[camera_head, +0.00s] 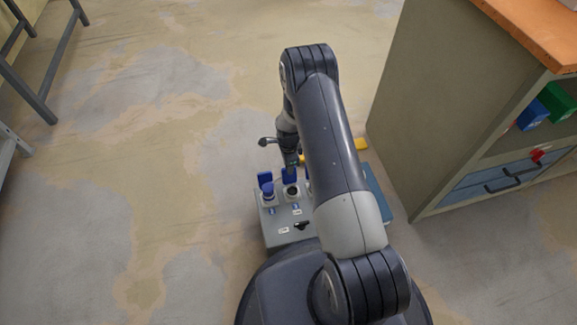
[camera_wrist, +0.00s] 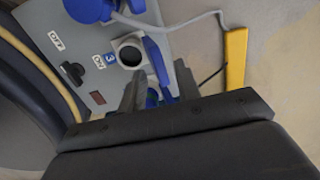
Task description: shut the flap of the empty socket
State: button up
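The grey socket box (camera_head: 283,228) stands on the floor below my arm. Its empty socket (camera_head: 291,191) has a dark round opening, with its blue flap (camera_head: 289,175) standing up behind it. The wrist view shows this opening (camera_wrist: 130,51) and the raised blue flap (camera_wrist: 156,60) beside it. A blue plug (camera_head: 268,192) sits in the socket to the left; its blue top (camera_wrist: 88,8) shows at the upper edge of the wrist view. My gripper (camera_wrist: 160,88) is open, its fingers apart near the raised flap; I cannot tell whether they touch it. My arm hides the box's right part.
A yellow bar (camera_head: 358,144) lies beyond the box, also in the wrist view (camera_wrist: 236,60). A grey cable (camera_wrist: 180,24) runs from the plug. A cabinet (camera_head: 430,120) stands at right and a metal frame (camera_head: 40,95) at far left.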

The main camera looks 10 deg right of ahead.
jog(key=shift+f, duration=0.35)
jog(key=shift+c, duration=0.4)
grip_shut()
